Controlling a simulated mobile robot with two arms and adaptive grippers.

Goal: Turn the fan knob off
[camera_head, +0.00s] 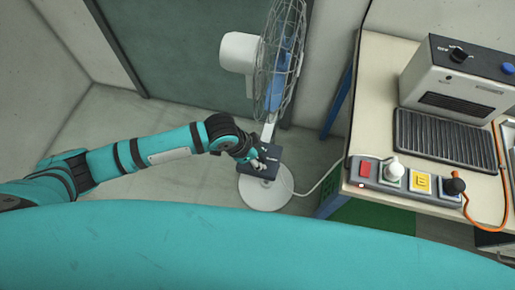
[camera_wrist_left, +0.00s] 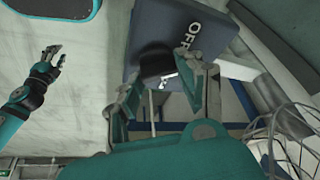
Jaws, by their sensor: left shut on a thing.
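The standing fan has a wire cage (camera_head: 281,55), a white motor housing (camera_head: 239,52) and a dark control box (camera_head: 268,154) low on its pole. My left gripper (camera_head: 257,164) is at the front of this box. In the left wrist view the box face (camera_wrist_left: 222,30) carries the word OFF, and the black knob (camera_wrist_left: 157,60) lies between the fingers of my left gripper (camera_wrist_left: 165,85), which is shut on it.
The fan's round white base (camera_head: 265,194) stands on the floor, with a white cable (camera_head: 322,180) running right to the workbench (camera_head: 375,75). The bench holds a grey machine (camera_head: 455,85) and a power strip (camera_head: 375,183). The floor left of the fan is clear.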

